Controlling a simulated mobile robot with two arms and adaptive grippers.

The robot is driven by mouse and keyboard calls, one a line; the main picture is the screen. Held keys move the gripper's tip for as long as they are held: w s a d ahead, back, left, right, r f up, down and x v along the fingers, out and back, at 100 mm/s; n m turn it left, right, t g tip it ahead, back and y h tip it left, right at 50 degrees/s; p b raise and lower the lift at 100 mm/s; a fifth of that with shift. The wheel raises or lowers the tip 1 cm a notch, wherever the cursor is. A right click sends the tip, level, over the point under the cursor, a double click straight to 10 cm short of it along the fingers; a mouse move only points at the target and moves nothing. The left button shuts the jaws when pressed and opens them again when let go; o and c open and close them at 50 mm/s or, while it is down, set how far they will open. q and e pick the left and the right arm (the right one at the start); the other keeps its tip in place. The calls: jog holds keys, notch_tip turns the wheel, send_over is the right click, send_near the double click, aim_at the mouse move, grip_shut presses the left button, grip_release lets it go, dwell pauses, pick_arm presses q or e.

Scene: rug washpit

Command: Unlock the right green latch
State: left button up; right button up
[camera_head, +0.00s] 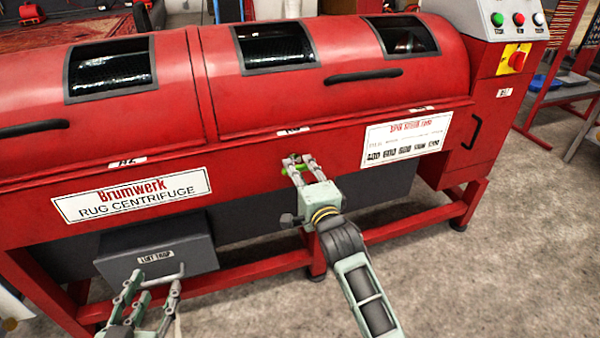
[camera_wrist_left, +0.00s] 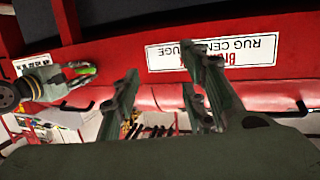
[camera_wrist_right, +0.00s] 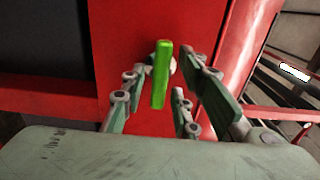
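The green latch (camera_head: 292,171) is on the red front of the rug centrifuge, below the middle seam of its lids. My right gripper (camera_head: 298,163) is at the latch. In the right wrist view the latch's green handle (camera_wrist_right: 160,78) stands between the open fingers (camera_wrist_right: 158,90), with visible gaps on both sides. The latch also shows in the left wrist view (camera_wrist_left: 87,71), partly hidden by my right gripper (camera_wrist_left: 62,75). My left gripper (camera_head: 145,300) is open and empty, low in front of the grey lint trap box.
The lint trap box (camera_head: 160,250) juts out below the Brumwerk sign (camera_head: 132,194). The black lid handles (camera_head: 363,76) stick out above the latch. A control box with buttons (camera_head: 497,19) is at the far right. Bare floor (camera_head: 480,285) lies in front.

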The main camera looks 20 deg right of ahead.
grip_shut()
